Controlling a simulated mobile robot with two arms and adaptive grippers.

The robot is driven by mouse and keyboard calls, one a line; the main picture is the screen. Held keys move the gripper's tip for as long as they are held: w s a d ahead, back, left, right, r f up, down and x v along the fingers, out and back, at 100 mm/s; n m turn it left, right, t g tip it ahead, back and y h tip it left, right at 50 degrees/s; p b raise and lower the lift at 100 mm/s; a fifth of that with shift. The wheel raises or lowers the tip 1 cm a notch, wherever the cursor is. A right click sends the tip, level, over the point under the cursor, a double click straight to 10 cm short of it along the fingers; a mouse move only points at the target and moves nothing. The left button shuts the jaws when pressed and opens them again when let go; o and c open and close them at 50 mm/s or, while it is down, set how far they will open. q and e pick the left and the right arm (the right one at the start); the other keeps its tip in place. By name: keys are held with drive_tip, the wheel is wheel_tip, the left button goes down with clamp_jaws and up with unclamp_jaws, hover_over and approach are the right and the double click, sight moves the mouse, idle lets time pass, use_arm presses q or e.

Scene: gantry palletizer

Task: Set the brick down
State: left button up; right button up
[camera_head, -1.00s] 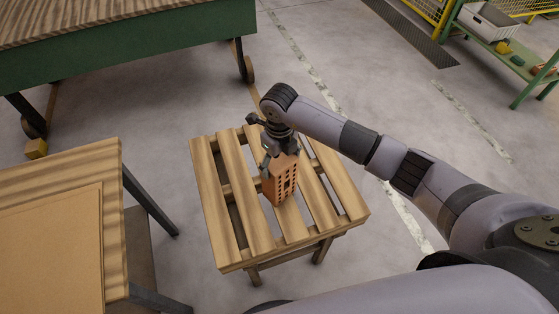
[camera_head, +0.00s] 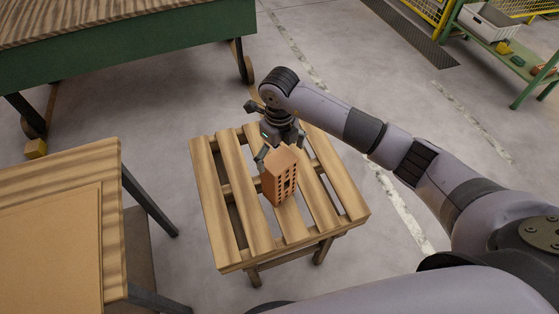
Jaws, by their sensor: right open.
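The orange-brown brick (camera_head: 280,180), with rows of holes, stands upright on the slats of a small wooden pallet table (camera_head: 232,222). My right gripper (camera_head: 279,154) is open just above and behind the brick's top, its fingers spread to either side. Part of the brick's far side is hidden. The left gripper is not in view.
A wooden table (camera_head: 110,168) with a brown board (camera_head: 50,245) stands at the left. A green shelf (camera_head: 522,68) with a grey bin (camera_head: 489,22) is at the far right. Bare slats surround the brick.

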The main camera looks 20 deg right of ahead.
wheel_tip(320, 180, up, 8)
drive_tip(key=b, duration=0.1)
drive_tip(key=shift+r, duration=0.2)
idle(0.3)
